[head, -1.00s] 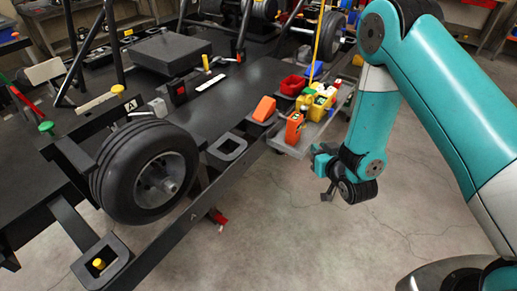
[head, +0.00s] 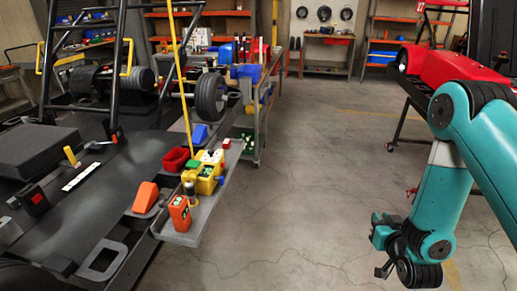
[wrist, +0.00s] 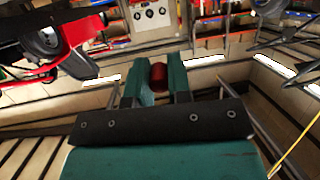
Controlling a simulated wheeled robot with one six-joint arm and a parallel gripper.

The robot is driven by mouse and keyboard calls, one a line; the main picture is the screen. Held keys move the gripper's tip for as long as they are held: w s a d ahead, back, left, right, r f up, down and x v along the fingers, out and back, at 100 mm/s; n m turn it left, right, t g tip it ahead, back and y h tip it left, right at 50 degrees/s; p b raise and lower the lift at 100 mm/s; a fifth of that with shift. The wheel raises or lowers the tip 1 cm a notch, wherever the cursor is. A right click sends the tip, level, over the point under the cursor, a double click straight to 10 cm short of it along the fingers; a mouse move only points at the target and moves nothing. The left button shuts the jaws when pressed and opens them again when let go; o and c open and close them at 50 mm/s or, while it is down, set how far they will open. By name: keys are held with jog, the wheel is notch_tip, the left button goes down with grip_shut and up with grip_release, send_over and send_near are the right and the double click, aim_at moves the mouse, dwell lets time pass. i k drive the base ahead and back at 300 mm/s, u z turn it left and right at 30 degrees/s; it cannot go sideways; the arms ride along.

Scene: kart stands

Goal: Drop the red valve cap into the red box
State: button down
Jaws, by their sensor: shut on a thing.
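My gripper (head: 380,243) hangs over open floor at the right in the head view. In the wrist view its two teal fingers (wrist: 160,78) are shut on the red valve cap (wrist: 158,72), a small round red piece that shows between the tips. The cap cannot be made out in the head view. The red box (head: 175,160), small and open at the top, stands by the kart's side tray, well to the left of my gripper. The inside of the box is too small to make out.
A grey tray (head: 190,233) at the kart's edge holds a yellow device (head: 203,180) and an orange box (head: 180,213). A thin yellow pole (head: 181,75) rises near the red box. A wheeled cart stands behind. Floor between tray and gripper is clear.

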aim_at(184, 159)
jog(key=z, duration=0.5)
jog(key=i, duration=0.55)
jog(key=u, duration=1.75)
